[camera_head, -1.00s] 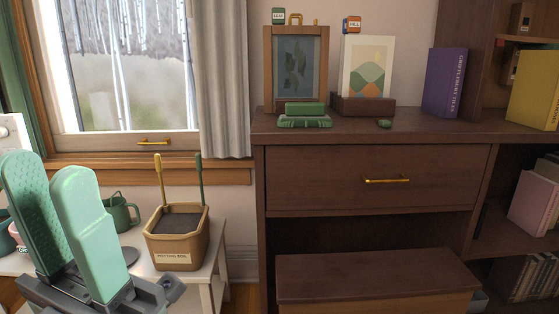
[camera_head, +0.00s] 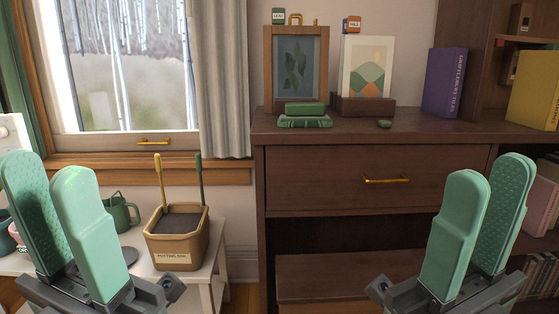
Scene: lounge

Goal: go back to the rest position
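My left gripper (camera_head: 48,172) is at the lower left, its two green fingers raised with a gap between them. It is open and empty, in front of the white side table. My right gripper (camera_head: 492,172) is at the lower right, in front of the dark wooden cabinet (camera_head: 320,185). Its two green fingers also stand apart with nothing between them. Neither gripper touches anything that I can see.
A potting soil planter (camera_head: 178,250) and a green mug (camera_head: 122,212) stand on the side table (camera_head: 205,275). Two framed pictures (camera_head: 297,65) (camera_head: 367,65), purple book (camera_head: 443,82) and yellow book (camera_head: 535,90) stand on the cabinet.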

